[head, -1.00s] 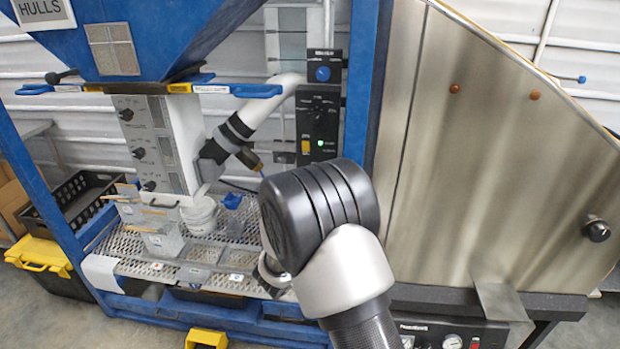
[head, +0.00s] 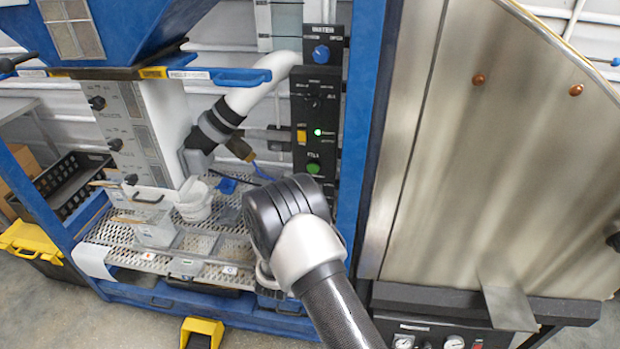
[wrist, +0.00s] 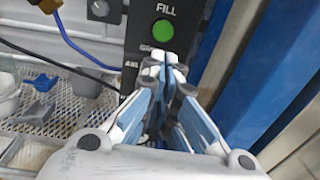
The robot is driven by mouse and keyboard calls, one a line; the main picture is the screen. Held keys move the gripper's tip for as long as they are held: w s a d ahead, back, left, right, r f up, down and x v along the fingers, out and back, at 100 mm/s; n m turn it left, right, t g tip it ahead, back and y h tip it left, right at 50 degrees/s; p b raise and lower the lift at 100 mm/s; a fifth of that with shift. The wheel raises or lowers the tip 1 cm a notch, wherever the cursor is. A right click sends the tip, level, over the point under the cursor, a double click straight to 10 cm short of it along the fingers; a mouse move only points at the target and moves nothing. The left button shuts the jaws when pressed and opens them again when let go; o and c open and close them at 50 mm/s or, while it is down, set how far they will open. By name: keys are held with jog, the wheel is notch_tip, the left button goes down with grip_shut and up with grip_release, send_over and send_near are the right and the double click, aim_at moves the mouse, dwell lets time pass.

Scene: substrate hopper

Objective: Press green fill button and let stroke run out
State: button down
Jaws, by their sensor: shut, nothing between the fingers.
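The green fill button (head: 313,169) sits low on the black control panel (head: 301,96), under a small lit green lamp (head: 318,132). In the wrist view the button (wrist: 163,31) is round and bright green under the word FILL, with nothing covering it. My gripper (wrist: 166,66) is shut and empty. Its fingertips appear just below the button in that view; I cannot tell how far they are from the panel face. In the head view the gripper is hidden behind my arm.
A blue upright (head: 362,130) stands just right of the panel, with a large steel housing (head: 470,150) beyond it. A white bucket (head: 195,202) and clear bins stand on the mesh shelf (head: 125,230) at left. A yellow foot pedal (head: 202,330) is on the floor.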

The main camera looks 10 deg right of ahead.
aim_at(312, 172)
jog(key=shift+b+x, duration=1.7)
jog(key=shift+x, duration=5.35)
jog(key=shift+d+r, duration=0.1)
